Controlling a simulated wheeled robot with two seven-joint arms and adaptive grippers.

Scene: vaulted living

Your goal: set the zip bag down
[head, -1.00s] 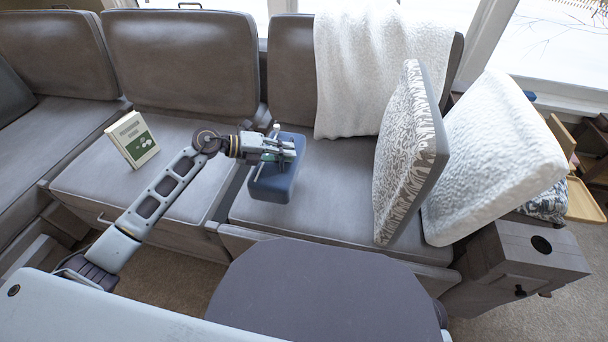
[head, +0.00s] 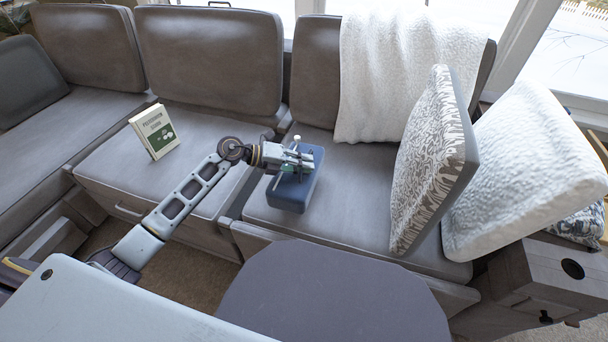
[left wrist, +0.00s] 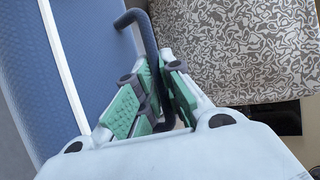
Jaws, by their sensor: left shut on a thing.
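The zip bag (head: 296,190) is a dark blue, box-like bag at the middle of the sofa, over the front left part of the right seat cushion (head: 345,205). My left gripper (head: 300,160) is at its top. In the left wrist view the blue bag (left wrist: 95,50) fills the left side, with a pale zip line along it. There the green-padded fingers of my left gripper (left wrist: 154,88) are shut on its dark handle loop (left wrist: 146,35). I cannot tell whether the bag's underside touches the cushion. My right gripper is not in view.
A book (head: 153,132) stands on the seat to the left. A patterned cushion (head: 432,160) and a white cushion (head: 525,175) lean at the right. A white throw (head: 395,75) hangs over the backrest. A dark round-cornered table (head: 330,295) stands in front. The seat right of the bag is clear.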

